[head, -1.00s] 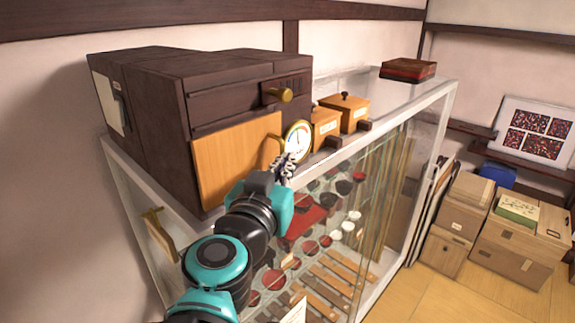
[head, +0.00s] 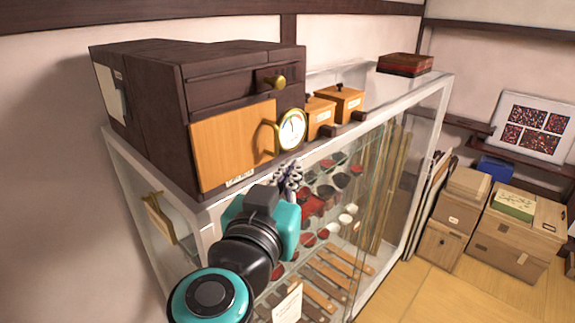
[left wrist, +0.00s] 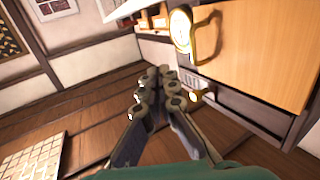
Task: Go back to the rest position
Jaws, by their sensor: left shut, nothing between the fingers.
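My left gripper (head: 290,170) is shut and empty in the head view. It is in front of the glass display case (head: 440,92), just below the round gauge (head: 291,130) on the dark wooden cabinet (head: 150,105). In the left wrist view the closed fingers (left wrist: 160,88) point away from the camera, with nothing between them. They are close to the cabinet's light wood door (left wrist: 262,45) and the gauge (left wrist: 181,29). My right gripper shows in neither view.
Two small orange boxes (head: 340,101) and a dark red box stack (head: 405,64) stand on the case. The case holds several bowls. Cardboard boxes (head: 520,235) stand at the right wall. The tatami floor (head: 430,295) in front of them is clear.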

